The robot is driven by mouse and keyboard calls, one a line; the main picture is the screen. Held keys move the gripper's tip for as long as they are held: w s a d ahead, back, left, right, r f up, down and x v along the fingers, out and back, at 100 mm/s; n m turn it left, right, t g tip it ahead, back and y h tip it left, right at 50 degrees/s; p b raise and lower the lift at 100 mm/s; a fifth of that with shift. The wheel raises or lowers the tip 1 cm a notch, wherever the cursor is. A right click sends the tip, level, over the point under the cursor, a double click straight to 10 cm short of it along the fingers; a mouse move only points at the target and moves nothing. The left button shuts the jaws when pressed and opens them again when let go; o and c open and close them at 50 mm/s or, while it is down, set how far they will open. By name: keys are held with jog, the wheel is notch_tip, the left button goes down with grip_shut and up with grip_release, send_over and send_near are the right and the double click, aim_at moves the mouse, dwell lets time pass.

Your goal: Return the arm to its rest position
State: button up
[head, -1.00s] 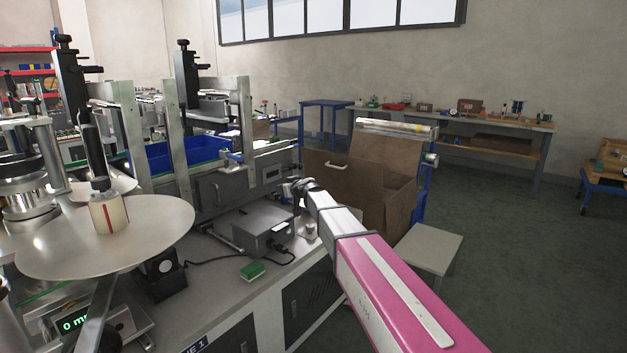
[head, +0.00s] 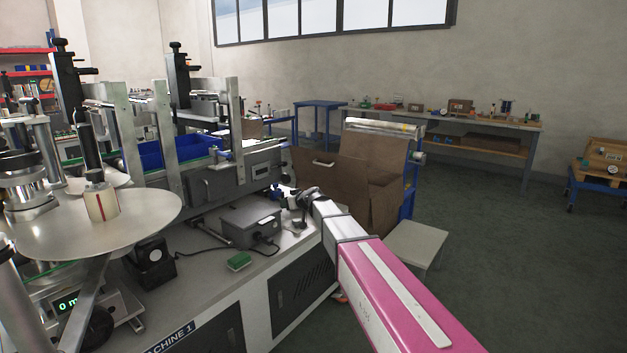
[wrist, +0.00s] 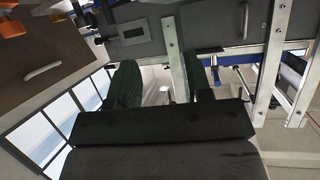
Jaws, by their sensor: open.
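My arm reaches in from the lower right of the head view, pink and white, with its far end beside the labelling machine's (head: 247,178) grey housing. My gripper (wrist: 163,85) shows in the wrist view as two dark green textured fingers spread apart with nothing between them. In the head view, the gripper is small and mostly hidden behind the arm's wrist.
A grey box (head: 250,222) and a green sponge (head: 239,261) lie on the machine table. Beyond are an open cardboard box (head: 345,185) and a low stool (head: 418,240).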

jog(key=s+d+f+m+g+h, duration=0.2)
jog(key=s+d+f, duration=0.5)
jog(key=s, duration=0.5)
jog(key=s+d+f+m+g+h, duration=0.3)
jog(key=s+d+f, duration=0.4)
jog(key=s+d, duration=0.5)
jog(key=s+d+f+m+g+h, duration=0.3)
jog(key=s+d+f, duration=0.4)
jog(key=s+d, duration=0.3)
jog(key=s+g+h, duration=0.1)
jog(key=s+g, duration=0.1)
jog(key=s, duration=0.1)
jog(key=shift+s, duration=0.3)
